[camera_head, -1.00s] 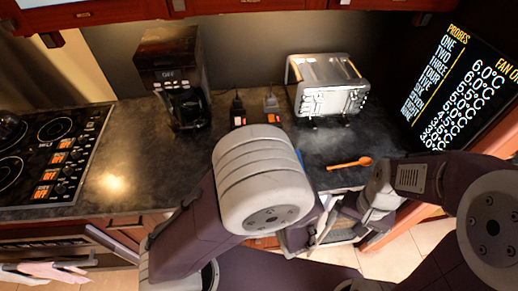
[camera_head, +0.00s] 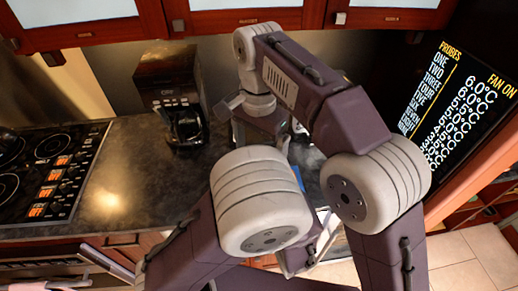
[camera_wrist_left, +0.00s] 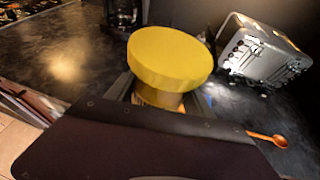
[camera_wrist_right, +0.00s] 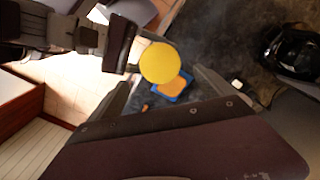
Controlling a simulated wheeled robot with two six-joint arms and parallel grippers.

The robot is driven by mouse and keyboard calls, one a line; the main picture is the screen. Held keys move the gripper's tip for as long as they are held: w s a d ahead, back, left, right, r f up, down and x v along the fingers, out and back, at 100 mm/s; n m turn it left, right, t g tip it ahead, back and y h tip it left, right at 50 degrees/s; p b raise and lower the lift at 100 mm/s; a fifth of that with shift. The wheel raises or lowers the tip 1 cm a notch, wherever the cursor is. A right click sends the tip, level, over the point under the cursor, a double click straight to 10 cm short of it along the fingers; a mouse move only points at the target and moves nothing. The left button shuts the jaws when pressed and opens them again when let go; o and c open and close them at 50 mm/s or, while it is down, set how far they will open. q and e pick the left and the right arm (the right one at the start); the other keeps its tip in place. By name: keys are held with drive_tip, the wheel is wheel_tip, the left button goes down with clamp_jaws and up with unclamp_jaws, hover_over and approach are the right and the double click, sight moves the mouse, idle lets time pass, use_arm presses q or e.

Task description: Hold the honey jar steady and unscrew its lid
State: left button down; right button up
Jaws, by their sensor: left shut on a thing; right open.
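The honey jar's wide yellow lid (camera_wrist_left: 170,57) is on the jar body (camera_wrist_left: 157,99), which shows only a little below it in the left wrist view. My left gripper (camera_wrist_left: 158,94) is shut on the jar beneath the lid. The lid also shows round and from above in the right wrist view (camera_wrist_right: 160,63), next to the left gripper's finger. My right gripper (camera_wrist_right: 163,90) is open, its fingers apart on either side of the view below the lid. It appears above the lid, not touching it. In the head view my arms hide the jar.
A coffee maker (camera_head: 172,88) stands at the back of the counter, with a hob (camera_head: 48,165) at the left. A silver toaster (camera_wrist_left: 265,52) and an orange spoon (camera_wrist_left: 268,138) are to the right. A blue-edged orange item (camera_wrist_right: 172,88) lies below the lid.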

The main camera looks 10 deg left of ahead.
drive_tip(key=shift+f, duration=3.95)
drive_tip(key=c, duration=1.5)
drive_tip(key=n, duration=0.6)
drive_tip(key=shift+c, duration=0.3)
drive_tip(key=n, duration=0.3)
drive_tip(key=shift+n, duration=0.3)
drive_tip(key=n, duration=0.6)
drive_tip(key=shift+n, duration=0.3)
drive_tip(key=n, duration=0.6)
drive_tip(key=shift+r, duration=0.1)
drive_tip(key=n, duration=0.7)
drive_tip(key=shift+n, duration=0.3)
